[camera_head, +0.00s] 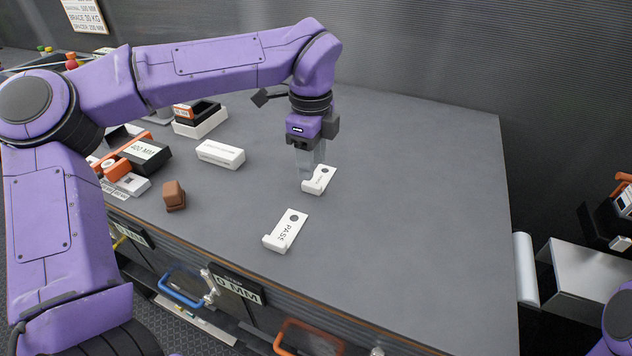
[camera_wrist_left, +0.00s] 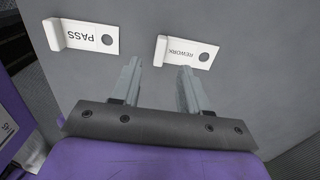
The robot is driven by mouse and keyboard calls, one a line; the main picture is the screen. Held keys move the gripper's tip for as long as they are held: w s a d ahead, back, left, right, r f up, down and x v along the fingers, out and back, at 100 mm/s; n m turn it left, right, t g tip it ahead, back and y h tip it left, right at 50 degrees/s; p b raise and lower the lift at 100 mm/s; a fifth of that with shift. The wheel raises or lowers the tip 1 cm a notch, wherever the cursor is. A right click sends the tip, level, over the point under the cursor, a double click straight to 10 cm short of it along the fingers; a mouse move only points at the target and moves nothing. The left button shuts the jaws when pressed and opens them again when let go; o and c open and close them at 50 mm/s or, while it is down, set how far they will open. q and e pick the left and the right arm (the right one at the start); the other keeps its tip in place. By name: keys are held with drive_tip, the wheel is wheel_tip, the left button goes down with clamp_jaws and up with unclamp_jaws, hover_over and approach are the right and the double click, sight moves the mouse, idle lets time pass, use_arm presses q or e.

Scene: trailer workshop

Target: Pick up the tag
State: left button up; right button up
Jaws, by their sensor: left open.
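Two white tags with a dark round hole and an upright lip lie on the grey workbench (camera_head: 420,200). The PASS tag (camera_head: 286,231) lies nearer the bench's front edge, and shows at upper left in the left wrist view (camera_wrist_left: 84,37). The REWORK tag (camera_head: 322,181) lies behind it, and shows at upper middle in the left wrist view (camera_wrist_left: 186,52). My left gripper (camera_head: 309,172) points down, open, right by the REWORK tag. In the wrist view its fingertips (camera_wrist_left: 158,66) sit near the tag's lip end; contact is unclear. My right gripper is not in view.
A white box (camera_head: 220,153), a brown block (camera_head: 174,196), a dark 400 MM box (camera_head: 146,155) and other boxes stand on the bench's left. The bench right of the tags is bare. Drawers with handles line the front. Corrugated wall stands behind.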

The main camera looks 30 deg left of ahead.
sight(313, 184)
use_arm(q)
wheel_tip(313, 184, down, 5)
drive_tip(key=shift+d+f+p, duration=0.15)
drive_tip(key=shift+f+p, duration=0.05)
drive_tip(key=shift+p, duration=0.4)
clamp_jaws()
drive_tip(key=shift+r, duration=0.15)
